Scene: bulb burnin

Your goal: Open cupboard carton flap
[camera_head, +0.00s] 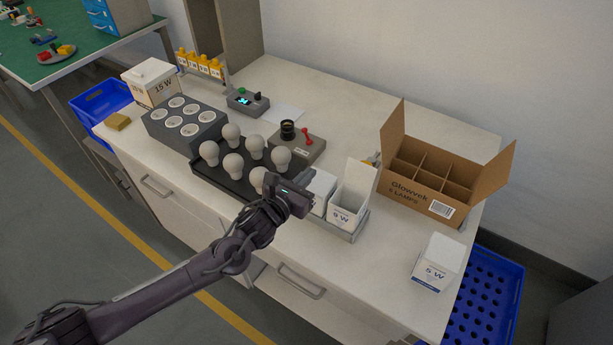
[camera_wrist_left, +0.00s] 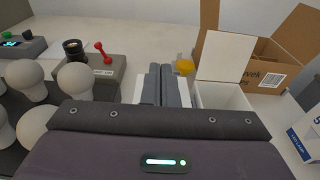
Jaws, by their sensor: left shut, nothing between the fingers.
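My left gripper (camera_head: 302,185) is shut and empty. It is over the left end of a grey tray (camera_head: 352,238) holding small white cartons. One white carton (camera_head: 320,188) is partly hidden behind the gripper. Beside it the 9 W carton (camera_head: 346,215) stands open with its flap (camera_head: 358,183) upright. In the left wrist view the shut fingers (camera_wrist_left: 165,84) overlap the partly hidden carton; I cannot tell whether they touch it. The open carton (camera_wrist_left: 207,96) is just right of them. My right gripper is not in view.
A brown divided box (camera_head: 425,185) with open flaps stands at the right. A 5 W carton (camera_head: 437,262) is near the front right. Bulbs (camera_head: 232,163) stand on a black tray left of the gripper. A device with a red lever (camera_head: 307,137) is behind.

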